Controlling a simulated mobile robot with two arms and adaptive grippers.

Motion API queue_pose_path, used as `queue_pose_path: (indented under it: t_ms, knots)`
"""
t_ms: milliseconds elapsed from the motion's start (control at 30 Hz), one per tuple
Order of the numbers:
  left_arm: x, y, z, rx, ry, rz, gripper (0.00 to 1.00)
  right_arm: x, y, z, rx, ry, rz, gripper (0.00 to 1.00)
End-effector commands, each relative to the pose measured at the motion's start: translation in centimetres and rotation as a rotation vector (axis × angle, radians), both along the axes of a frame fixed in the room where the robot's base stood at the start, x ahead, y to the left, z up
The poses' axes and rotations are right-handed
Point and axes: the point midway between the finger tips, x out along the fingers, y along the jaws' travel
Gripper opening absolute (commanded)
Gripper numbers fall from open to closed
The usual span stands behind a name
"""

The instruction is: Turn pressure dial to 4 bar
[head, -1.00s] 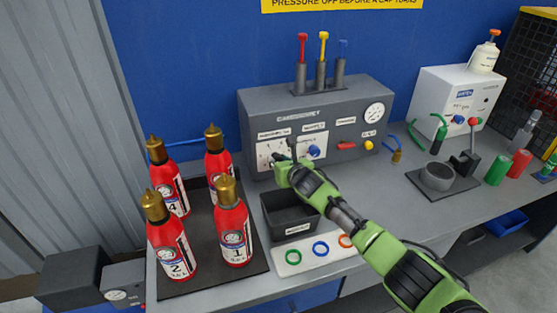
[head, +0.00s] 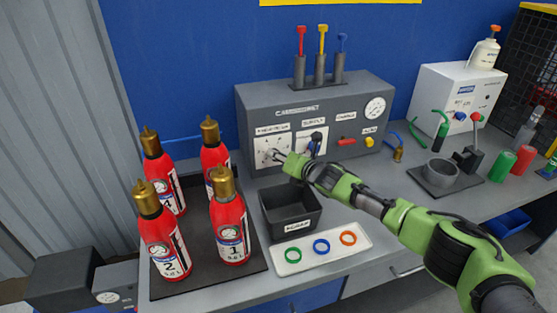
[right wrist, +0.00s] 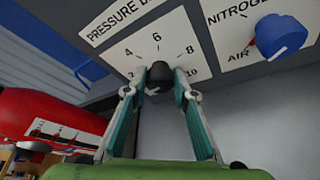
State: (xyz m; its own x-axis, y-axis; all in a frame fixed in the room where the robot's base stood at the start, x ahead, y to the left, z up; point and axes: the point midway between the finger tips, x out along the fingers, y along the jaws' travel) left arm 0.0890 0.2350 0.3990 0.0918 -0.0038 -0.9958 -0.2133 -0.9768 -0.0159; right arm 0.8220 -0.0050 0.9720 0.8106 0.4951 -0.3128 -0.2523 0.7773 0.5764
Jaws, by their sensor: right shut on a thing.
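The pressure dial is a black knob (right wrist: 160,76) on a white scale plate (right wrist: 128,62) with 4, 6, 8 and 10 legible in the right wrist view. A small pale mark shows on the knob's lower left; which number it points to I cannot tell. My right gripper (right wrist: 160,88) has its two fingers closed on either side of the knob. In the head view the scale plate (head: 264,158) is at the left of the grey cabinet (head: 250,103), and my right gripper (head: 279,155) reaches it from the lower right. My left gripper is not in view.
A blue knob (right wrist: 281,37) sits on the panel just right of the dial. Red extinguishers (head: 231,238) stand on a dark tray at the left. A black bin (head: 287,228) and a white tray (head: 333,238) with coloured rings lie below my arm.

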Motion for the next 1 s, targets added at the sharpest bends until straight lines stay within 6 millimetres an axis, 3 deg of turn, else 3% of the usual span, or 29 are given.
queue_pose_path:
  t_ms: [400,433,467,500,1000]
  knots:
    - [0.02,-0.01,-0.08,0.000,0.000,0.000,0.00,0.03,-0.13,-0.02,0.005,0.003,-0.002,0.04]
    - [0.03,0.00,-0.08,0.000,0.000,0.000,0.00,0.04,-0.12,-0.03,0.005,0.003,-0.002,0.33]
    - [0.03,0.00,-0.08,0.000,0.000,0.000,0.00,0.04,-0.12,-0.03,0.005,0.003,-0.002,0.41]
    - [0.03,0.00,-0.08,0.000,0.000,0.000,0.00,0.04,-0.11,-0.01,0.005,0.003,-0.002,0.42]
    - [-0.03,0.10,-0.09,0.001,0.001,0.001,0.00,-0.72,-0.46,0.00,0.006,0.007,0.001,0.42]
